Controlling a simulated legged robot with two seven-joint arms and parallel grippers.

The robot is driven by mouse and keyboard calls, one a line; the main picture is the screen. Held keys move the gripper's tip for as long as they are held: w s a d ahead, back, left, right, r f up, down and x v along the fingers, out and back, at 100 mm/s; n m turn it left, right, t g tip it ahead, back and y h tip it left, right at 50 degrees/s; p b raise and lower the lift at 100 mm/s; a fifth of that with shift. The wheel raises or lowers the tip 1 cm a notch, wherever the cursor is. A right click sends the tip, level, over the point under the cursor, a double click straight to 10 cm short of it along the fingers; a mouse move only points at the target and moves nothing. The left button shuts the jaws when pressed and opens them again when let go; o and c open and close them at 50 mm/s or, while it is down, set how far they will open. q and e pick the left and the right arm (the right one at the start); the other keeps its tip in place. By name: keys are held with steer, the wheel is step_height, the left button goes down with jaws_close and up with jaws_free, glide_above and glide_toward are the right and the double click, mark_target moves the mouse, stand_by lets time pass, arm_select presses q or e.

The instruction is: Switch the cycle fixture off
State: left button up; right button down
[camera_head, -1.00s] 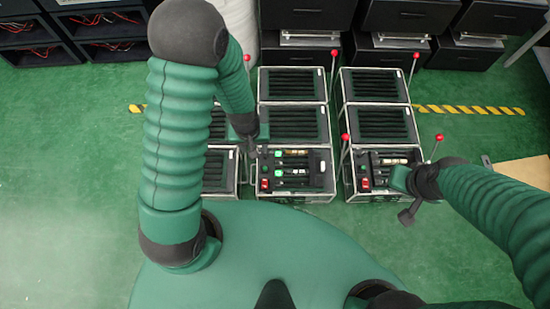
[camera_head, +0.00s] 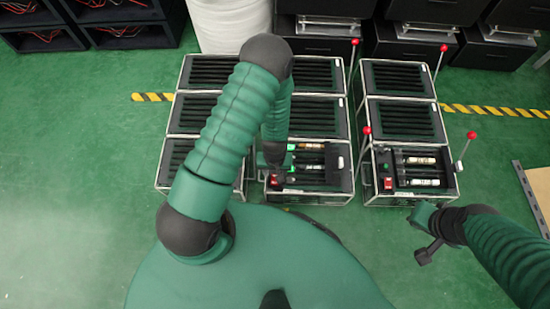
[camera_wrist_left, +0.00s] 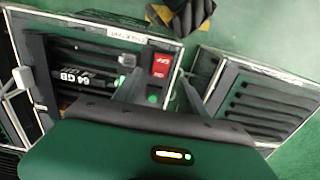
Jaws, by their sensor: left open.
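The fixtures are framed black boxes in three columns; I cannot read which is the cycle fixture. The middle front fixture (camera_head: 335,196) has a red switch (camera_head: 275,182) at its front left, beside a green light. My left gripper (camera_head: 271,163) is over that corner, open and empty. In the left wrist view, the red switch (camera_wrist_left: 161,65) lies between its spread fingers (camera_wrist_left: 162,88); contact cannot be told. A white label (camera_wrist_left: 125,33) there is illegible. My right gripper (camera_head: 422,240) is in front of the right front fixture (camera_head: 412,198), apart from it; its jaws are unclear.
Red-knobbed levers stand beside the columns: two between middle and right (camera_head: 355,42) (camera_head: 367,130), two on the far right (camera_head: 444,47) (camera_head: 471,135). Dark cabinets (camera_head: 325,55) and a white cylinder (camera_head: 230,22) stand behind. Green floor at left is clear.

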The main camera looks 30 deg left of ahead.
arm_select(q)
step_height(320, 180, down, 5)
steer(key=shift+b, duration=0.9)
arm_select(e)
steer(key=x, duration=0.2)
steer(key=shift+s+f, duration=0.2)
steer(key=shift+f, duration=0.25)
arm_select(q)
steer(key=shift+c, duration=0.3)
jaws_close()
